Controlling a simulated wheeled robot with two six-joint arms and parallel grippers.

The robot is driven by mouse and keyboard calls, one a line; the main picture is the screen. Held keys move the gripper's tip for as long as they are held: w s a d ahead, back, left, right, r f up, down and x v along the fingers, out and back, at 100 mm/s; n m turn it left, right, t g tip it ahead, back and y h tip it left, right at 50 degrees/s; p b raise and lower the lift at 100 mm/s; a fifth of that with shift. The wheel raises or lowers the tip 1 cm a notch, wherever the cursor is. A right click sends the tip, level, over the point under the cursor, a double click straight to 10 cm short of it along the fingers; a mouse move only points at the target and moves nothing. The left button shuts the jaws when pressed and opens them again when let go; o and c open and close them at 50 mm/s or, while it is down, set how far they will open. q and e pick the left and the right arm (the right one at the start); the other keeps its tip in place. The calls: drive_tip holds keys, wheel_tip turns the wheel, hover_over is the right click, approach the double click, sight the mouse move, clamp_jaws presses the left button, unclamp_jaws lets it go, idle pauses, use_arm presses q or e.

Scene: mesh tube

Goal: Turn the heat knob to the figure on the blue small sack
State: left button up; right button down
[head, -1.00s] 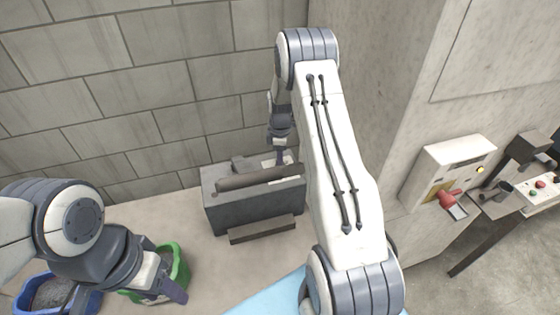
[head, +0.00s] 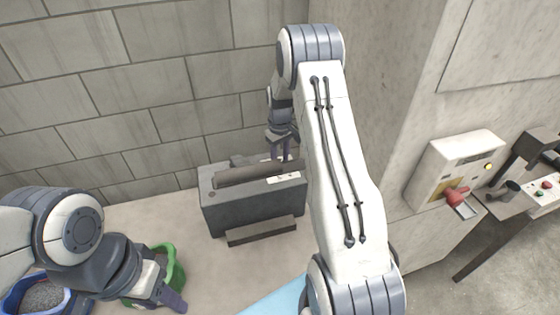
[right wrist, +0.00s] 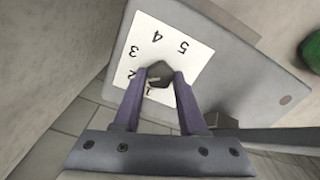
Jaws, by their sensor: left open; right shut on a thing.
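The heat knob (right wrist: 159,73) is a dark knob on a white dial plate (right wrist: 178,45) marked 1 to 5. My right gripper (right wrist: 160,78) is shut on the knob, a finger on each side. A pale mark on the knob lies toward the 1 and 2 side; its exact setting is unclear. In the head view the right gripper (head: 284,152) is at the back of the grey sealer (head: 250,208). The blue small sack (head: 20,290) is at the lower left, partly behind my left arm; no figure is readable. My left gripper (head: 172,298) is open beside the green sack.
The green sack (head: 177,268) stands right of the blue one; its edge also shows in the right wrist view (right wrist: 312,50). A wall box (head: 455,165) with a red handle is at the right.

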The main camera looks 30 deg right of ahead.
drive_tip(key=m+b, duration=0.1)
drive_tip(key=m, duration=0.3)
drive_tip(key=shift+m, duration=0.3)
drive_tip(key=m, duration=0.4)
drive_tip(key=shift+b, duration=0.3)
drive_tip(key=shift+m, duration=0.3)
drive_tip(key=shift+c, duration=2.3)
unclamp_jaws()
wheel_tip(320, 180, up, 11)
drive_tip(key=b, duration=0.2)
drive_tip(key=shift+f+b, duration=0.2)
drive_tip(key=shift+b, duration=0.2)
